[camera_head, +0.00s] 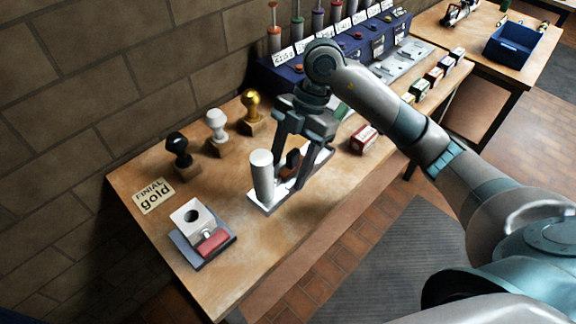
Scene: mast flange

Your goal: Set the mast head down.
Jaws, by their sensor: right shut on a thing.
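My right gripper (288,181) points down over a long white base (263,208) on the wooden bench. Its two fingers straddle a small dark piece (293,158), which I take to be the mast head; it is mostly hidden by the fingers. A white upright cylinder (262,180) stands at the near left end of the base, close beside the left finger. I cannot tell whether the dark piece touches the base. My left gripper is not in view.
Black (177,144), white (215,124) and gold (252,103) finials stand on wooden blocks behind. A card (153,196) reads "FINIAL gold". A red box (363,139) is to the right.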

